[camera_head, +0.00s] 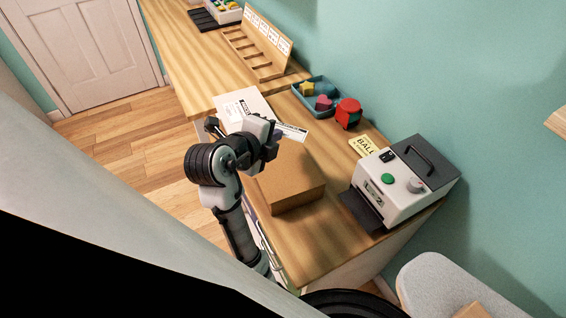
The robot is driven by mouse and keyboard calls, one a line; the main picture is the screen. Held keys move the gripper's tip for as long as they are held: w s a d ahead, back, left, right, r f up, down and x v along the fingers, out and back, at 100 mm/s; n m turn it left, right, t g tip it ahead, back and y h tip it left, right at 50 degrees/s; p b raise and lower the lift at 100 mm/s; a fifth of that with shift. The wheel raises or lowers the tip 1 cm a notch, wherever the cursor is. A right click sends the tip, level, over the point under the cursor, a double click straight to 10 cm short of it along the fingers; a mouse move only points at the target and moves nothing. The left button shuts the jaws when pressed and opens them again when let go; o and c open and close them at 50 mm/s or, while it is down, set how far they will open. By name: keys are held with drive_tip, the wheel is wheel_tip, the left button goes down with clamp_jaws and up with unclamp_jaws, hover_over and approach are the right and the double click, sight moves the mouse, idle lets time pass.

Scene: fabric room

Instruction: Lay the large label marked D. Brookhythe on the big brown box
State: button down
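The big brown box (288,190) stands on the wooden counter, below and right of my gripper in the picture. My gripper (268,143) is above the counter, by the far edge of the box. A white label with dark print (292,132) sticks out to the right from behind my gripper; its writing is too small to read. I cannot tell whether the label is held or lies on the counter. My fingertips are hidden by the hand. Another white printed sheet (238,104) lies behind my gripper, partly covered by it.
A label machine (402,185) with a green button stands right of the box. A wooden rack (262,50) stands farther back.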

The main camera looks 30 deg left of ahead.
wheel_tip(320, 180, down, 10)
drive_tip(key=b, duration=0.6)
drive_tip(key=shift+r+b, duration=0.25)
drive_tip(key=shift+b, duration=0.1)
drive_tip(key=c, duration=1.9)
unclamp_jaws()
drive_tip(key=p+v, duration=0.2)
drive_tip(key=v, duration=0.6)
